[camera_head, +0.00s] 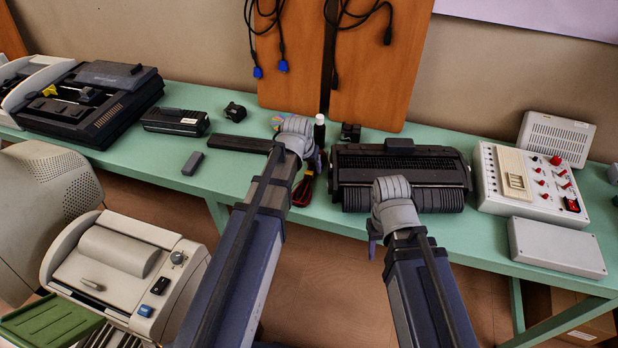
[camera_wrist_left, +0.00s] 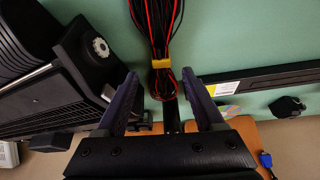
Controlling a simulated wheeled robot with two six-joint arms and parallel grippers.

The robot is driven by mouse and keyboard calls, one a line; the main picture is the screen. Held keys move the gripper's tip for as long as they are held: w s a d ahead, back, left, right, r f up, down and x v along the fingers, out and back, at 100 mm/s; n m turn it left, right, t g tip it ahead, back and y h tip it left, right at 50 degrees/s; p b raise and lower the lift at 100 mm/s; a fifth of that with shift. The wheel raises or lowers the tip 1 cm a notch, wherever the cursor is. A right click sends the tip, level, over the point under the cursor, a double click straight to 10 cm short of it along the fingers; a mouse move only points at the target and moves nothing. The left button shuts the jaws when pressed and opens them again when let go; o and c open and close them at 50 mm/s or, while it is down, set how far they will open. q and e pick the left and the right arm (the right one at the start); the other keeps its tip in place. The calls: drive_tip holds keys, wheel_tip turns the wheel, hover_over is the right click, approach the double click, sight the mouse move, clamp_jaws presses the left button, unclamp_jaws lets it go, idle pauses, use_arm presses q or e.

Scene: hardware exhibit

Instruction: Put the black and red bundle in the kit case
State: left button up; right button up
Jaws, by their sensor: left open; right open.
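The black and red bundle (camera_head: 302,190) is a bunch of cable on the green table, partly hidden by my left arm in the head view. In the left wrist view the bundle (camera_wrist_left: 160,25) has a yellow tie (camera_wrist_left: 162,63) round it. My left gripper (camera_wrist_left: 161,85) is open, with one finger on each side of the tied end; contact cannot be told. My right gripper (camera_head: 374,236) is open and apart from the bundle, in front of the black roller machine. I cannot clearly tell which thing is the kit case.
The black roller machine (camera_head: 400,170) stands close right of the bundle. A long black bar (camera_head: 240,144) lies to its left, and a small dark bottle (camera_head: 319,130) stands behind. A control box (camera_head: 500,190) is at right, a black case-like device (camera_head: 95,100) at far left.

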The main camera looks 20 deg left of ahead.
sight(309, 172)
use_arm(q)
drive_tip(key=b+x, duration=0.4)
drive_tip(key=x, duration=0.1)
drive_tip(key=shift+a+f, duration=0.1)
drive_tip(key=shift+a, duration=0.05)
drive_tip(key=shift+s, duration=0.1)
clamp_jaws()
idle(0.4)
